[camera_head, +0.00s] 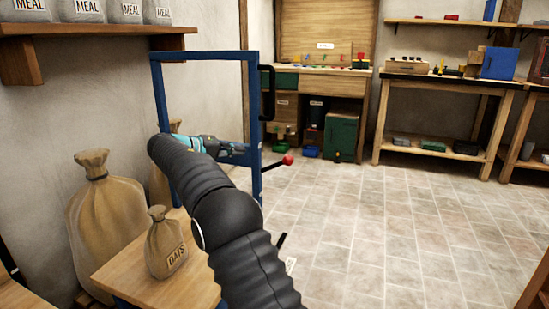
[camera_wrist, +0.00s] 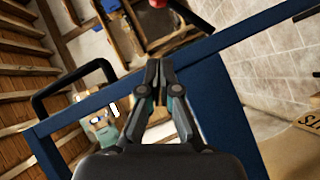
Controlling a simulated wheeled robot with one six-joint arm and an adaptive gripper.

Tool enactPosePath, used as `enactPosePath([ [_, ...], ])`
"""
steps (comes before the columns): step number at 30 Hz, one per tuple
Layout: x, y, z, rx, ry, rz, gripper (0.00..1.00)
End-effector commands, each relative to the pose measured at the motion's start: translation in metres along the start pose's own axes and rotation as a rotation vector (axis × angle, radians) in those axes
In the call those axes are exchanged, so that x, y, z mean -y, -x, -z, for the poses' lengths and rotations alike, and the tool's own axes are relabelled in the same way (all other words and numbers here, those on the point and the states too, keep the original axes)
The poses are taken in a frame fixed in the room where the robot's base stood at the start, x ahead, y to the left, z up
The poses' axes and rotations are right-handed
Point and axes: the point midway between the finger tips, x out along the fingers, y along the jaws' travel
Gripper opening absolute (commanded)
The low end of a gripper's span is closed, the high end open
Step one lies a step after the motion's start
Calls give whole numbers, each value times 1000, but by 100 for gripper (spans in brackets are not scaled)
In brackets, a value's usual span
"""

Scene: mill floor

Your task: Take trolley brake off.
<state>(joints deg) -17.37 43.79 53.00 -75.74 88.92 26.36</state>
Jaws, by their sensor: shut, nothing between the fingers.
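The trolley has a blue upright frame (camera_head: 254,130) and a wooden deck (camera_head: 125,270). A black lever with a red knob (camera_head: 288,160) sticks out to the right of the frame's right post. In the wrist view, the red knob (camera_wrist: 157,3) is cut by the top edge, and its dark lever (camera_wrist: 190,14) slants down to the right. My gripper (camera_head: 243,152) is shut and empty at the frame, left of the knob and apart from it. In the wrist view, my gripper's fingertips (camera_wrist: 160,66) lie together over the blue bar (camera_wrist: 110,92), below the knob; contact cannot be told.
A small labelled sack (camera_head: 165,245) stands on the deck, and a large sack (camera_head: 100,215) stands by the left wall. A black handle (camera_head: 267,92) juts from the frame. Workbenches (camera_head: 450,85) line the back. The tiled floor (camera_head: 400,230) to the right is clear.

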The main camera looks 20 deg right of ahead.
Motion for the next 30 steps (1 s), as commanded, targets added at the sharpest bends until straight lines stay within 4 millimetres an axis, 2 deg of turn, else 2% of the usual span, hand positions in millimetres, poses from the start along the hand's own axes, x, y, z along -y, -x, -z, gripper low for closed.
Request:
enactPosePath([
  [7,0,-1,0,0,2,2,0],
  [11,1,-8,0,0,2,2,0],
  [17,1,-37,0,2,2,2,0],
  [27,1,-101,-1,2,3,3,0],
  [30,1,-110,-10,1,3,2,0],
])
